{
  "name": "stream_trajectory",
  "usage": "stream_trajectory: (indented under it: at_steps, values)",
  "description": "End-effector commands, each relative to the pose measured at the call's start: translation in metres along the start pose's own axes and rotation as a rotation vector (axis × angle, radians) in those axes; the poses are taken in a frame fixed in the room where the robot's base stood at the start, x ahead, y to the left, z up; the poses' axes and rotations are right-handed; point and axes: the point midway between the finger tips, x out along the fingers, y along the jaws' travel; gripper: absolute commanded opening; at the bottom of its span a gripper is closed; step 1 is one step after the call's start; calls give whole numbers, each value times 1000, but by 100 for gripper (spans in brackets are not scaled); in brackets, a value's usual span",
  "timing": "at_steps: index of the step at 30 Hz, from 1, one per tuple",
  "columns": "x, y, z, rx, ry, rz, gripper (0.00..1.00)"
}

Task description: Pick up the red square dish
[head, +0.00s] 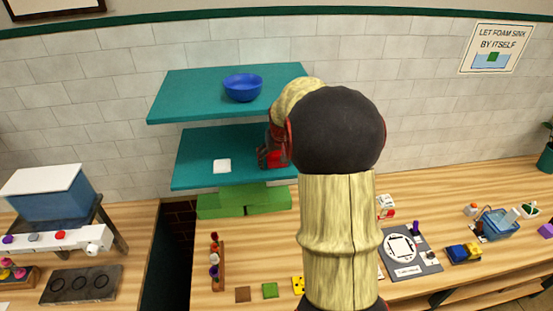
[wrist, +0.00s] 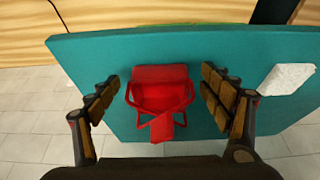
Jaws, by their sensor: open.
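A red object (wrist: 160,74) with a squarish top, loop-like sides and a strip at the front rests on the teal shelf (wrist: 95,55); it is the only red thing there, and I take it for the red square dish. My gripper (wrist: 160,84) is open, with one finger on each side of the red object and a visible gap to both. In the head view, red shows beside my arm on the lower teal shelf (head: 195,180), but my arm hides most of that spot, and I cannot tell the dish from my gripper there.
A white square piece (head: 222,166) lies on the same shelf, right of the dish in the wrist view (wrist: 289,78). A blue bowl (head: 243,87) stands on the upper teal shelf (head: 180,95) above. Green blocks (head: 240,200) support the shelf.

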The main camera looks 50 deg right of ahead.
Motion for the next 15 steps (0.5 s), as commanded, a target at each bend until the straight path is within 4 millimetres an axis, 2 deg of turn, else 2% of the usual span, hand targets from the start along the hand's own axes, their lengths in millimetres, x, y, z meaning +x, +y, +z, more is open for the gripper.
stream_trajectory:
  at_steps: [3, 15]
  values:
    - [0, 0, 0, 0, -1, 0, 79]
    - [0, 0, 1, 0, 0, 0, 56]
